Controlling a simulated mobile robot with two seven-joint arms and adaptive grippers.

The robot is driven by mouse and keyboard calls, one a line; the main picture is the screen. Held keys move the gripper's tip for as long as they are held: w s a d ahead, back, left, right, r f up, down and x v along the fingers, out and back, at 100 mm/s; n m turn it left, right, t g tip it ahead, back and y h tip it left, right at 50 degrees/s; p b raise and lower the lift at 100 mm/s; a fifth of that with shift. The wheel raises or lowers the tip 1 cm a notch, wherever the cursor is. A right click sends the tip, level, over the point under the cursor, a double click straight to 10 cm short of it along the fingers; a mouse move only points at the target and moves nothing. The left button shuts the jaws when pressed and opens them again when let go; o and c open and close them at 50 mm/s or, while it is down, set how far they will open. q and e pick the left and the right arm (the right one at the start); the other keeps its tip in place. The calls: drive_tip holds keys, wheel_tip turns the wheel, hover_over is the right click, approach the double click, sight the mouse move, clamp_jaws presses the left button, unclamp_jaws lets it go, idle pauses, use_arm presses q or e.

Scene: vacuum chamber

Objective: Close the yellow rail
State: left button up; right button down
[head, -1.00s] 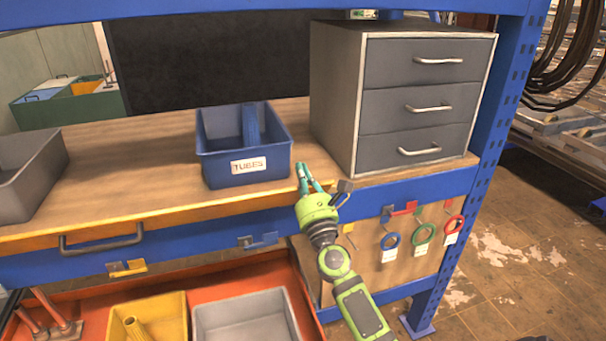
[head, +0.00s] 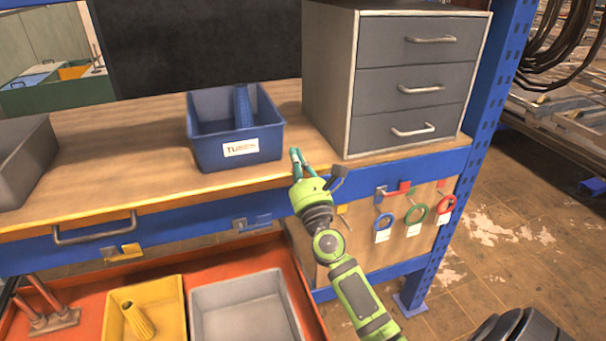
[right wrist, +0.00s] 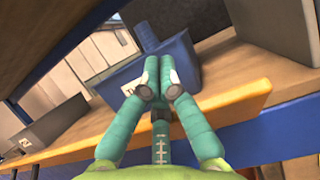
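I cannot single out a rail for certain. A yellow piece (head: 124,252) sits on the blue front beam (head: 190,228), below a dark handle at the left. A yellow strip also runs along the front edge of the worktop (head: 120,165). My right gripper (head: 296,160) is at the worktop's front edge, right of the blue TUBES bin (head: 240,149) and left of the drawer cabinet. In the right wrist view its two teal fingers (right wrist: 158,68) are together with nothing visible between them. The bin shows behind them. My left gripper is not in view.
An open orange drawer (head: 265,250) below holds a yellow bin (head: 172,290) and a grey bin (head: 250,310). The grey drawer cabinet (head: 330,80) stands at the right. Coloured rings hang from hooks under the beam.

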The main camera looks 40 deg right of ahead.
drive_tip(key=v, duration=1.1)
drive_tip(key=shift+s, duration=0.15)
drive_tip(key=shift+a, duration=0.1)
